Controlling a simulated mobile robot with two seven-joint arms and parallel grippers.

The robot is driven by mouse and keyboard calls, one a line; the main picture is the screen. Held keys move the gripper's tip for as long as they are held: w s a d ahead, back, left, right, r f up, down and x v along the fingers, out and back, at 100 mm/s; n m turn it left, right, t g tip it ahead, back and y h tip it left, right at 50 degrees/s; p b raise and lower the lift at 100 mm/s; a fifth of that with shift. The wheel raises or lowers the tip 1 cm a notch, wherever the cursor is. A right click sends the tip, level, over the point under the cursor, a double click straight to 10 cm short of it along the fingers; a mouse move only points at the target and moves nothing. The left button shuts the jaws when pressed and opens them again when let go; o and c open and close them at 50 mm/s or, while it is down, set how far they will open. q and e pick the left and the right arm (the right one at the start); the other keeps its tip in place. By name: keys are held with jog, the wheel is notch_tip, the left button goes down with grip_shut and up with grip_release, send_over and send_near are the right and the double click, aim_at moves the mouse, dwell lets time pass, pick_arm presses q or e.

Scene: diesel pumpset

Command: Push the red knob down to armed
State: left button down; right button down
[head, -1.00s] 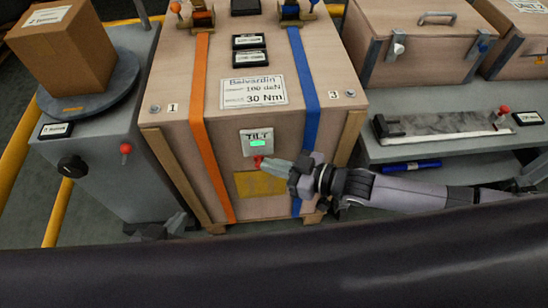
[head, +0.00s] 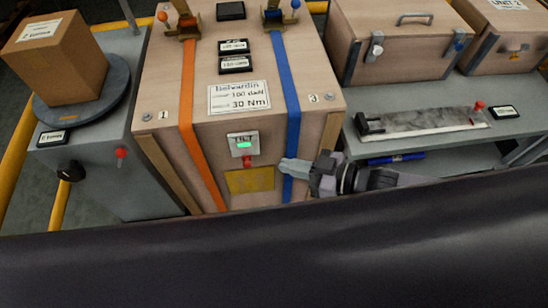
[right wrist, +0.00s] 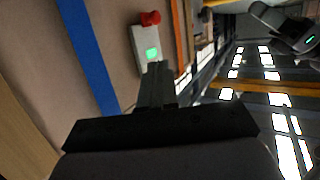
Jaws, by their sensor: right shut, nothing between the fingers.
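The red knob (head: 247,162) sits at the lower edge of a small pale tilt unit (head: 235,150) on the front of the big wooden crate. The unit has a lit green display. My right gripper (head: 283,165) is shut and empty, to the right of the knob and apart from it, in front of the blue strap. In the right wrist view the red knob (right wrist: 150,18) shows beyond the shut fingertips (right wrist: 157,68), with the green display between them. Whether the knob is at armed cannot be read.
The wooden crate (head: 160,100) carries orange (head: 188,90) and blue (head: 290,90) straps. Other red knobs are on the grey cabinet at left (head: 121,153) and the right bench (head: 479,104). My dark body fills the bottom of the head view.

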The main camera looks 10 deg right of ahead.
jog(key=shift+v, duration=2.05)
jog(key=s+a+r+m+t, duration=0.2)
jog(key=a, duration=0.5)
jog(key=s+d+f+m+h, duration=0.3)
jog(key=d+m+h, duration=0.15)
jog(key=d, duration=0.25)
jog(key=s+d+f+m+h, duration=0.3)
jog(key=d+f+h, duration=0.1)
jog(key=d+h, duration=0.25)
notch_tip(320, 180, up, 13)
jog(key=d+p, duration=0.1)
jog(key=p, duration=1.5)
jog(key=shift+d+t, duration=0.2)
jog(key=shift+t, duration=0.1)
